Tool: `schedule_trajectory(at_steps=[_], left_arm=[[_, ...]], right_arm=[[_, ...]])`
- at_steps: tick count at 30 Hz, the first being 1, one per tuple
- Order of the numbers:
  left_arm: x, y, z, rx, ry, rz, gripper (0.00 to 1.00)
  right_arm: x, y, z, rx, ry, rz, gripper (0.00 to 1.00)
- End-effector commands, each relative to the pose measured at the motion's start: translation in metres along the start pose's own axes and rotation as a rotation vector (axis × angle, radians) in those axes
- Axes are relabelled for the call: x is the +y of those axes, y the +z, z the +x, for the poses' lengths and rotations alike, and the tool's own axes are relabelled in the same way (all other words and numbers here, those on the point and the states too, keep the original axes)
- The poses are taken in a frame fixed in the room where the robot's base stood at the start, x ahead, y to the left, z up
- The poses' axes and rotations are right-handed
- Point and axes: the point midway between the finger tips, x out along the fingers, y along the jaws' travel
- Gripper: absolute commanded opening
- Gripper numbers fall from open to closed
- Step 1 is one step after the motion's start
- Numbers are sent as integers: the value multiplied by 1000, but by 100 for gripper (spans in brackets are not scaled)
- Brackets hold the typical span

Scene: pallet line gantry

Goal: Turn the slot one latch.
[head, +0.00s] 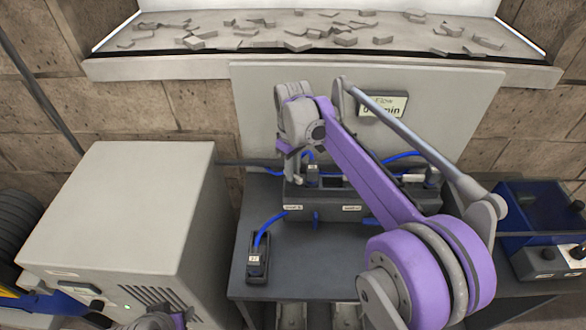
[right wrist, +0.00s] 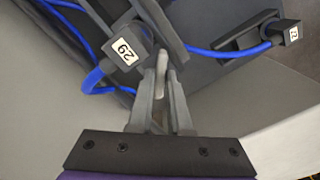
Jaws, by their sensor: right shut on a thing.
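A dark slotted rack (head: 318,208) with small white labels on its front stands on the dark bench. My right gripper (head: 290,178) reaches down to the left end of the rack. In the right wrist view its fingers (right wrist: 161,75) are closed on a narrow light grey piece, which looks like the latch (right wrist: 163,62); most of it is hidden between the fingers. A dark plug labelled 29 (right wrist: 122,52) with a blue cable sits close beside the fingers. My left gripper is not clearly seen.
Another dark plug (head: 256,258) with a blue cable stands on the bench (head: 285,272), front left of the rack. A large grey cabinet (head: 120,205) stands left. A grey panel with a flow display (head: 383,105) rises behind.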

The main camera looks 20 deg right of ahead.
Motion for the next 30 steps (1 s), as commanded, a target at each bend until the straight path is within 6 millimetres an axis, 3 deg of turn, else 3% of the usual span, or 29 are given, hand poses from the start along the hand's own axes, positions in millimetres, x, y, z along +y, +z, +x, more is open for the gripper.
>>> schedule_trajectory(at_steps=[15,30], left_arm=[[0,-5,-5,4,0,0,50],[0,-7,-7,5,0,0,50]], right_arm=[[0,0,0,-1,0,-468,0],[0,0,0,-1,0,-703,0]])
